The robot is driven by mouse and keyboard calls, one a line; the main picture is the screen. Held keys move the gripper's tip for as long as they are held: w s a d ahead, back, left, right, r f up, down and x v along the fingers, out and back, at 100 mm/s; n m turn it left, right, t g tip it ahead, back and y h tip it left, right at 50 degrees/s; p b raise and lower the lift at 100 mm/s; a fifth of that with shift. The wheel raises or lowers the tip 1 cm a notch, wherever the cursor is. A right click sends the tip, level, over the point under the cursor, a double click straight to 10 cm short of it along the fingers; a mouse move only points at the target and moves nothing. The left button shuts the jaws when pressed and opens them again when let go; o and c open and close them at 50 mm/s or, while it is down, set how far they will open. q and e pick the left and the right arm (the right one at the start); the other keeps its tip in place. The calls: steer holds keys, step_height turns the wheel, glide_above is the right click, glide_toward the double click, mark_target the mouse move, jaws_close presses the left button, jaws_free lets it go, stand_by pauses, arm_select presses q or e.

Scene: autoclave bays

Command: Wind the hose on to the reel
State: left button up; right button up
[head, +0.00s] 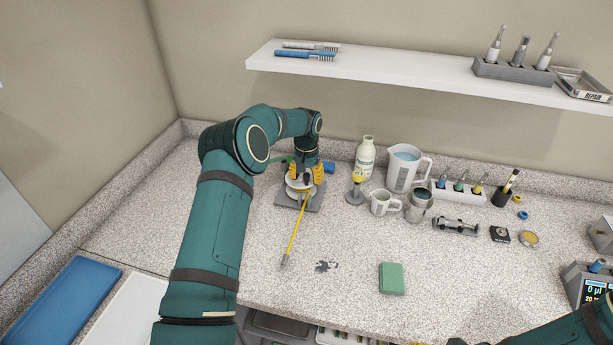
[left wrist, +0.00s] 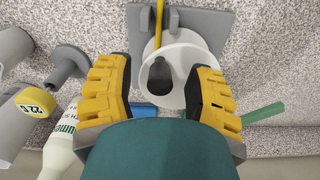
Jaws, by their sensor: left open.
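The reel has a white drum (head: 297,186) on a grey base plate (head: 314,203) at the back of the counter. The yellow hose (head: 295,232) runs from it toward the front and ends in a grey tip (head: 285,262) on the counter. In the left wrist view the drum (left wrist: 192,58) shows a dark grey knob (left wrist: 160,76), with the hose (left wrist: 158,35) passing beside it. My left gripper (head: 305,177) is open above the reel. Its yellow fingers (left wrist: 160,88) stand on either side of the knob; whether they touch the drum is unclear.
A green block (head: 391,278) lies in front. A blue piece (head: 329,167) lies behind the reel. The front middle counter is mostly clear.

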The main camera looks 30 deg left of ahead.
arm_select(q)
jaws_close()
steer(key=shift+m, duration=0.3)
